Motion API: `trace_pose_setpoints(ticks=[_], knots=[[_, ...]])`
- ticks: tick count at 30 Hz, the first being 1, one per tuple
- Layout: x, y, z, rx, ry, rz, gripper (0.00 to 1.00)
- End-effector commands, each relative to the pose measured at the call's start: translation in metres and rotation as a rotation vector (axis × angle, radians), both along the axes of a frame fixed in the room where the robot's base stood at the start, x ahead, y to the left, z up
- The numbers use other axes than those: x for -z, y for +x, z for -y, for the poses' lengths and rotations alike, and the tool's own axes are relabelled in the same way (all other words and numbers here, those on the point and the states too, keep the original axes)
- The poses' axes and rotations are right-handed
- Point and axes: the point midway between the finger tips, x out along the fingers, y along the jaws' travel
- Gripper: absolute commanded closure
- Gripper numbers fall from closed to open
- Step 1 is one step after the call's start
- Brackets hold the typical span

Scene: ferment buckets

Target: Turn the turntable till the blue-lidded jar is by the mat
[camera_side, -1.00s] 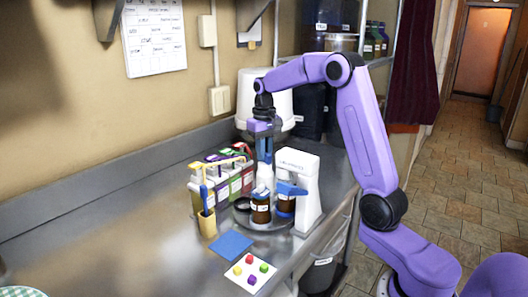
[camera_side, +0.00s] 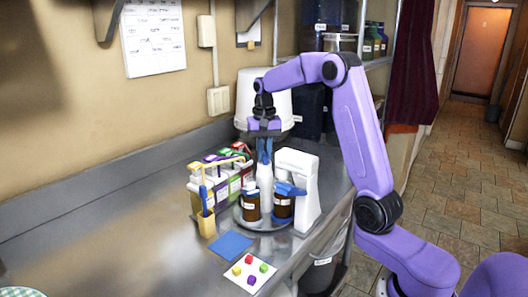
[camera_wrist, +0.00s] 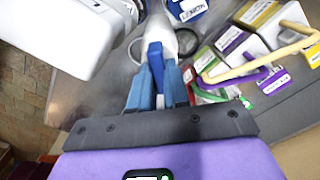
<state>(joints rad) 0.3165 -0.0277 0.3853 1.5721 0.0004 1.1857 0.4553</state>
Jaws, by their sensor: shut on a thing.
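The turntable (camera_side: 241,219) is a low round grey platter on the counter. A white post (camera_side: 266,183) stands at its middle and also shows in the wrist view (camera_wrist: 160,32). My gripper (camera_side: 265,159) is above the post, its blue fingers (camera_wrist: 155,85) shut on a dark blue bar (camera_wrist: 155,55) at the post's top. A brown jar (camera_side: 251,208) with a white label and a bluish lid stands at the front left of the platter. A second brown jar (camera_side: 283,209) stands at the front right, with blue at its top. The blue mat (camera_side: 231,243) lies flat in front of the turntable.
A white appliance (camera_side: 305,195) stands close on the right of the turntable. A white card with coloured cubes (camera_side: 263,280) lies in front.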

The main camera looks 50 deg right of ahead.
Motion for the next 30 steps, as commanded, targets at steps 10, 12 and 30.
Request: trace_pose_setpoints(ticks=[10, 12, 30], knots=[[-0.0025, 0.002, 0.0008, 0.039, -0.004, 0.011, 1.0], [-0.0025, 0.0019, 0.0008, 0.041, -0.004, 0.011, 1.0], [-0.0012, 0.0009, 0.0007, 0.041, -0.003, 0.006, 0.58]])
